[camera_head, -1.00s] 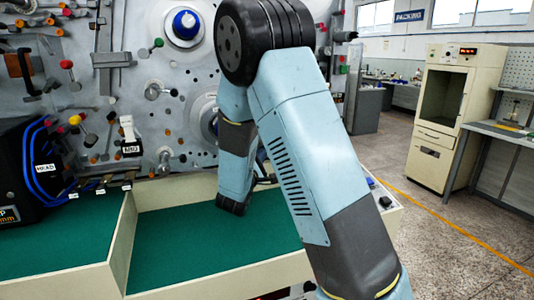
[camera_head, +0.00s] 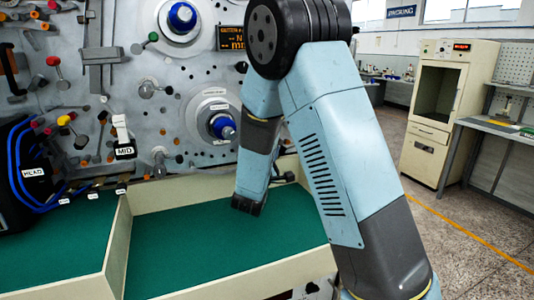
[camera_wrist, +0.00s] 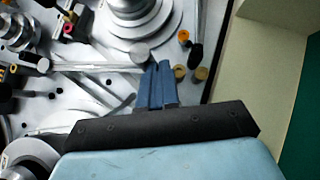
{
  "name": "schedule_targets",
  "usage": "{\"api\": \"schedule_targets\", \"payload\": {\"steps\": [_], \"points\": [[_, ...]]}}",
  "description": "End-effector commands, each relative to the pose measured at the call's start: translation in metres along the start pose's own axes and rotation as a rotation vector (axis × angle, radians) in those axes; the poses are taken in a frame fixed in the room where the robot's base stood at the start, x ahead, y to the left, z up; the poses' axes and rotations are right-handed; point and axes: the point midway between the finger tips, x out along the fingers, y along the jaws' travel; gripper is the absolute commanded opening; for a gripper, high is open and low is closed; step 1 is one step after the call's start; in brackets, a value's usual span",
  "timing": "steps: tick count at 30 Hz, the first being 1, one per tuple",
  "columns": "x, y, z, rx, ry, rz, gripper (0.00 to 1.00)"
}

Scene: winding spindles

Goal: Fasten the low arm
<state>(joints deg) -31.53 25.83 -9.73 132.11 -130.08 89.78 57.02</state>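My gripper (camera_wrist: 158,85) shows in the wrist view as two blue fingers lying close together with nothing visible between them. They point at the grey machine panel, near a round metal disc (camera_wrist: 138,22) and a long metal bar (camera_wrist: 95,66). I cannot tell whether they touch anything. In the head view my arm bends down in front of the panel, and the fingers cannot be made out. A lever with a label reading MID (camera_head: 124,150) is on the panel's lower left. No label for the low arm is readable, so I cannot tell which part it is.
A blue-capped spindle (camera_head: 222,126) is left of my forearm, and another (camera_head: 182,16) is higher up. A green-lined tray (camera_head: 130,215) runs below the panel. A black box with blue cables (camera_head: 18,165) stands at left. Open floor (camera_head: 465,235) lies at right.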

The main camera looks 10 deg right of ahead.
Motion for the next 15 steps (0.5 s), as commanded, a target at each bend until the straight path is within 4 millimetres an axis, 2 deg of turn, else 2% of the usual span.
{"api": "schedule_targets", "payload": {"steps": [3, 8, 12, 15], "points": [[-0.001, -0.001, 0.0, -0.001, -0.005, 0.0, 0.0], [-0.013, -0.006, -0.013, -0.002, -0.001, -0.001, 0.0], [-0.031, -0.011, -0.032, -0.003, 0.002, -0.002, 0.0], [-0.052, -0.013, -0.029, -0.003, 0.002, -0.002, 0.0]]}}
